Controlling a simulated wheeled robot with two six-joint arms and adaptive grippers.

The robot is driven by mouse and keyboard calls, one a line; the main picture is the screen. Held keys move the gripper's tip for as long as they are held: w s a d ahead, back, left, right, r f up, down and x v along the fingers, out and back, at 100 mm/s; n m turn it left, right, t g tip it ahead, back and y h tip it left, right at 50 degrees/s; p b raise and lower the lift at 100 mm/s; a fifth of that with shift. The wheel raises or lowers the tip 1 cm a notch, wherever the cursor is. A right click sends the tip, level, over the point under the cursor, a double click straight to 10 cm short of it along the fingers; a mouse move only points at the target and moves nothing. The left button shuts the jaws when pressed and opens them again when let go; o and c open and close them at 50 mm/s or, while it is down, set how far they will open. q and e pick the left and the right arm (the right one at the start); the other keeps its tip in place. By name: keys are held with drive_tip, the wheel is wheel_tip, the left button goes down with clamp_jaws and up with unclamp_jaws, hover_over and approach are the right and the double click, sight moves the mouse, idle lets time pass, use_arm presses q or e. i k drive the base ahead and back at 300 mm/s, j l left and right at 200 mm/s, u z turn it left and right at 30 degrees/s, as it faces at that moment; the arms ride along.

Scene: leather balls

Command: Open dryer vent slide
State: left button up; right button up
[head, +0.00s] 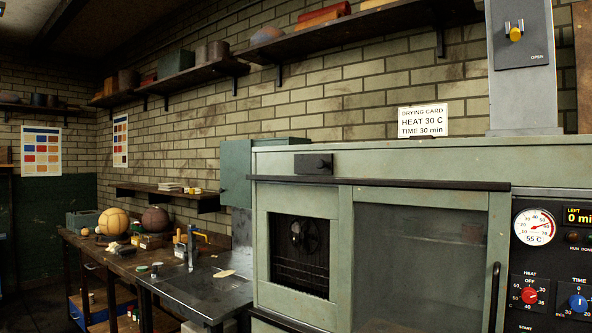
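The green dryer cabinet (400,160) fills the right half of the head view. A grey upright duct (523,95) stands on its top at the far right. On the duct is a plate with a slot and a yellow knob (515,34). The word OPEN is printed below the knob, near the plate's lower right, and the knob sits above it. The top of the plate is cut by the picture edge. A dark block with a small knob (314,164) sits on the cabinet's upper front rail. Neither of my grippers is in view.
A card (423,121) on the cabinet reads HEAT 30 C, TIME 30 min. The control panel has a gauge (534,227) marked 55 C, a red heat knob (529,296) and a blue time knob (578,303). A cluttered workbench (215,285) stands left, with shelves (350,32) above.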

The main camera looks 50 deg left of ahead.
sight(309, 164)
drive_tip(key=u, duration=1.45)
